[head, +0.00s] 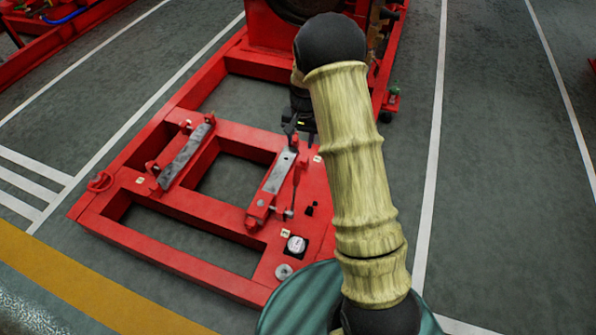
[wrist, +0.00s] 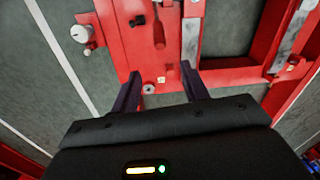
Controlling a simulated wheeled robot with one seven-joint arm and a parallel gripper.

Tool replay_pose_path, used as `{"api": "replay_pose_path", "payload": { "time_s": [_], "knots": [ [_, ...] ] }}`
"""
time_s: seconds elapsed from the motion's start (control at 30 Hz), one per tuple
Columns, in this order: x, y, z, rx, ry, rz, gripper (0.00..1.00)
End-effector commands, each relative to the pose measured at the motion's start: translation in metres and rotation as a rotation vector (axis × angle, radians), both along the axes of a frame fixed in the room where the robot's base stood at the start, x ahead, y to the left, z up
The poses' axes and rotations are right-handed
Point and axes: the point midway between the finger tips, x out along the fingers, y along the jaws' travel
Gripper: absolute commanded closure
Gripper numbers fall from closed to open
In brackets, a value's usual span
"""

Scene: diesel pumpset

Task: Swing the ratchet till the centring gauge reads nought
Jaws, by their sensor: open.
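A thin dark lever with a brownish grip, apparently the ratchet (head: 297,188), lies beside the right-hand grey rail (head: 279,174) on the red skid. Its grip (wrist: 158,32) shows in the wrist view, beyond my fingertips. A round pale dial in a black square (head: 295,244), perhaps the centring gauge, sits near the skid's front corner; its reading is too small to tell. My gripper (head: 300,136) is partly hidden by my arm in the head view. In the wrist view my gripper (wrist: 160,74) is open and empty, apart from the lever, with red plate between the fingers.
A second grey rail (head: 186,156) stands left on the skid. A round pale fitting on a red bracket (wrist: 84,34) juts from the skid's side. Small black knobs (head: 311,209) sit near the lever. Large red machinery (head: 273,30) stands behind.

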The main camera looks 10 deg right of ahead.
Motion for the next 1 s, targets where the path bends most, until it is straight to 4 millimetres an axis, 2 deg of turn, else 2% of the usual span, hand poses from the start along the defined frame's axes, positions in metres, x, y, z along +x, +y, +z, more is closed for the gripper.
{"api": "replay_pose_path", "payload": {
  "time_s": [0.03, 0.7, 0.83, 1.0],
  "knots": [
    [0.0, 0.0, -0.011, 0.0, 0.002, 0.0, 0.55],
    [0.002, 0.006, -0.13, 0.0, 0.003, 0.001, 0.55],
    [0.003, 0.007, -0.149, 0.0, 0.002, 0.0, 0.55],
    [0.004, 0.008, -0.16, 0.0, 0.0, 0.0, 0.55]
  ]
}}
